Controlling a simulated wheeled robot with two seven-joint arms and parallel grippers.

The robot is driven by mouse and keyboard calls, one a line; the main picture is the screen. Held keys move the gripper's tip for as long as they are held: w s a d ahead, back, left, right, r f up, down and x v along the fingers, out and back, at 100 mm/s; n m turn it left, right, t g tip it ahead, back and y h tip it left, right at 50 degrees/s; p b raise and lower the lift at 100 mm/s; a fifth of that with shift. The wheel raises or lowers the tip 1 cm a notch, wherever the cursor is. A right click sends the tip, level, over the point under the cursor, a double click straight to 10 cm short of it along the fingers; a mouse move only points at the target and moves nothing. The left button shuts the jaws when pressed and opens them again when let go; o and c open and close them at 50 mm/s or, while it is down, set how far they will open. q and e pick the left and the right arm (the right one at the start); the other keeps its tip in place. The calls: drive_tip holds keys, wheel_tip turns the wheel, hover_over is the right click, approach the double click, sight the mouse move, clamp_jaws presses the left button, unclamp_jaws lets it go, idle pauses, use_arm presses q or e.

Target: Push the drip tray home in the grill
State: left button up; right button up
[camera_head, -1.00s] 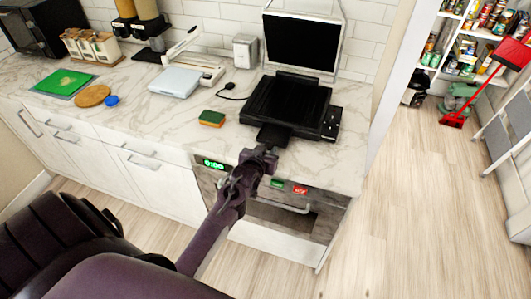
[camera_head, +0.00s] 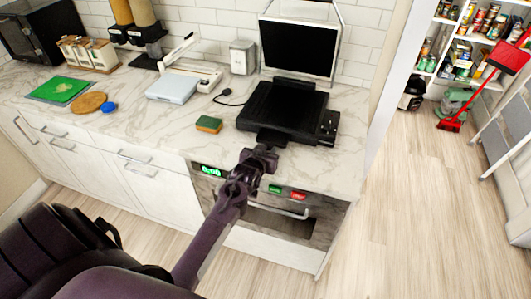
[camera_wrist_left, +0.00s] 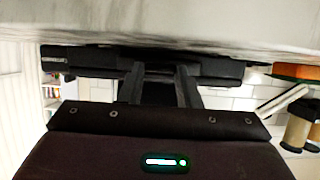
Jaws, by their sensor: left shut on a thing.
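The black grill (camera_head: 287,108) stands on the marble counter near its right end. Its dark drip tray (camera_head: 271,138) sticks out a little at the front, toward me. In the left wrist view, which looks upside down, the two fingers (camera_wrist_left: 161,88) reach to the dark tray, with the grill's dark body (camera_wrist_left: 85,58) behind. The exact grip is hard to make out in the dark. My right gripper is not in view.
A green and orange sponge (camera_head: 208,124) and a plug with a cord (camera_head: 228,98) lie left of the grill. A metal canister (camera_head: 243,57) and a framed dark panel (camera_head: 299,47) stand behind. Below the counter is an oven handle (camera_head: 279,211).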

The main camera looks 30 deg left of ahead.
sight(270, 142)
use_arm(q)
drive_tip(key=shift+w+a+b, duration=0.2)
drive_tip(key=shift+w+b, duration=0.15)
drive_tip(key=shift+w, duration=0.4)
drive_tip(key=shift+w+a+b, duration=0.15)
drive_tip(key=shift+w+b, duration=0.2)
drive_tip(key=shift+w, duration=0.35)
drive_tip(key=shift+w+a, duration=0.1)
drive_tip(key=shift+w, duration=0.25)
drive_tip(key=shift+w+a+b, duration=0.15)
drive_tip(key=shift+w+b, duration=0.45)
drive_tip(key=shift+w, duration=0.1)
drive_tip(key=o, duration=1.2)
drive_tip(key=shift+s, duration=0.5)
drive_tip(key=shift+b+v, duration=0.65)
drive_tip(key=shift+v, duration=2.85)
